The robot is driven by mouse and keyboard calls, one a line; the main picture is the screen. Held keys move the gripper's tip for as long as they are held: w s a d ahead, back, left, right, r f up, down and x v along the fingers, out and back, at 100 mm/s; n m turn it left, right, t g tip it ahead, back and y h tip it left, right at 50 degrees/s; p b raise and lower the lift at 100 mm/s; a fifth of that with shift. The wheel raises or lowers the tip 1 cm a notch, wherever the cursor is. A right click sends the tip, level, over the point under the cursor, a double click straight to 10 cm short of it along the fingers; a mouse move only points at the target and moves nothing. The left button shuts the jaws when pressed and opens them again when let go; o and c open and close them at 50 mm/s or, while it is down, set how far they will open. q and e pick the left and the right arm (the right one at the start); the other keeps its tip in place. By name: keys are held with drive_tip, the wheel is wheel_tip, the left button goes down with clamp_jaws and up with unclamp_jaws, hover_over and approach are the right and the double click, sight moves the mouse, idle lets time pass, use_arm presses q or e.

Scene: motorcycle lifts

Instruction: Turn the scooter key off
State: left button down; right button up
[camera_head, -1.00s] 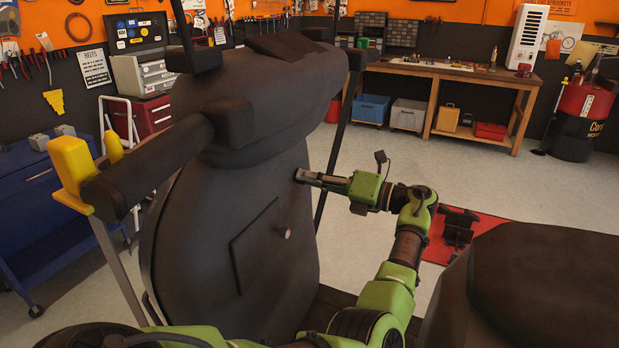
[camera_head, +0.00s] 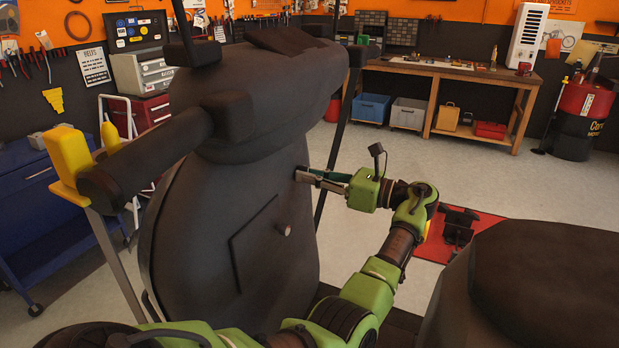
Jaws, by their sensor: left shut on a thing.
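The scooter is dark and blurred in surface, with its broad front panel (camera_head: 225,215) facing me and its handlebar (camera_head: 150,155) above at the left. A small round knob (camera_head: 284,229) sticks out of the panel, apart from my gripper. My left gripper (camera_head: 303,176) is at the upper right edge of the panel, with its fingertips against it. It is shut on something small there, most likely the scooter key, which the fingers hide. I cannot make out the key or its angle. My right gripper is not in view.
The dark seat (camera_head: 550,285) fills the lower right. A yellow bottle-like object (camera_head: 70,160) stands on a yellow holder beside the handlebar. A blue cart (camera_head: 40,230) is at the left. A wooden workbench (camera_head: 450,75) stands at the back, with open floor before it.

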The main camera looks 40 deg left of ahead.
use_arm(q)
drive_tip(key=shift+r+n, duration=0.1)
drive_tip(key=shift+n, duration=0.5)
drive_tip(key=c, duration=2.1)
unclamp_jaws()
drive_tip(key=v, duration=0.7)
drive_tip(key=shift+d, duration=0.2)
